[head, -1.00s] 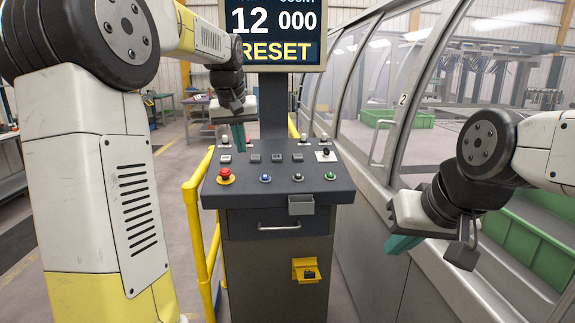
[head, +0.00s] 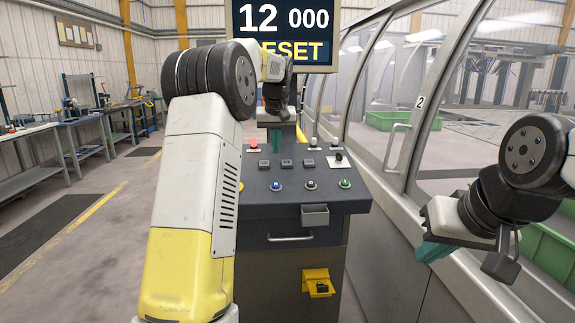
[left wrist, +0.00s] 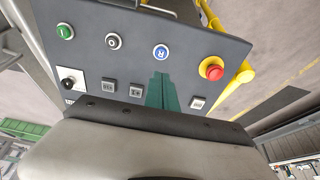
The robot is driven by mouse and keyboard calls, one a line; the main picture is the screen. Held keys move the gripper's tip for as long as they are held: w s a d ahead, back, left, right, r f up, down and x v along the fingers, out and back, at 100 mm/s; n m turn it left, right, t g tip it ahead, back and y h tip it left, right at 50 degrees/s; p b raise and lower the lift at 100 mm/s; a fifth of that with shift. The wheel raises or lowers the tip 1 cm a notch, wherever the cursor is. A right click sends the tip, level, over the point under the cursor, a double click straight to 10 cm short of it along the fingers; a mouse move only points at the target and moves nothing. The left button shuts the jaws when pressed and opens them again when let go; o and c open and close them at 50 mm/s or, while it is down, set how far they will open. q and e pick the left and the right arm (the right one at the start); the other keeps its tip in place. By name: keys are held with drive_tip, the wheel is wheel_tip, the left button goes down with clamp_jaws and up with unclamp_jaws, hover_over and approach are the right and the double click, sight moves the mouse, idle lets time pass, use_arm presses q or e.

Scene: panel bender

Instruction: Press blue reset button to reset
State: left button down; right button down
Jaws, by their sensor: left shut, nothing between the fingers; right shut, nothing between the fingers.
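The blue reset button (head: 276,186), marked R, sits on the sloped top of the grey control console (head: 256,212). It also shows in the left wrist view (left wrist: 161,52). My left gripper (head: 275,141) is shut and empty, with teal fingers pointing down over the back part of the console. In the left wrist view its fingertips (left wrist: 161,77) appear just short of the blue button; contact cannot be told. My right gripper (head: 428,252) is shut and empty, off to the right of the console. The screen (head: 284,35) reads "12 000" and a partly hidden "RESET".
A black button (head: 310,185) and a green button (head: 345,184) are right of the blue one. A red emergency knob (left wrist: 211,68) and yellow rail (left wrist: 244,76) show in the left wrist view. The machine's glazed side (head: 385,80) runs along the right.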

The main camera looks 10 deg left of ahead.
sight(276, 184)
use_arm(q)
drive_tip(key=x, duration=1.3)
drive_tip(key=shift+s+f, duration=0.2)
drive_tip(key=shift+s, duration=0.1)
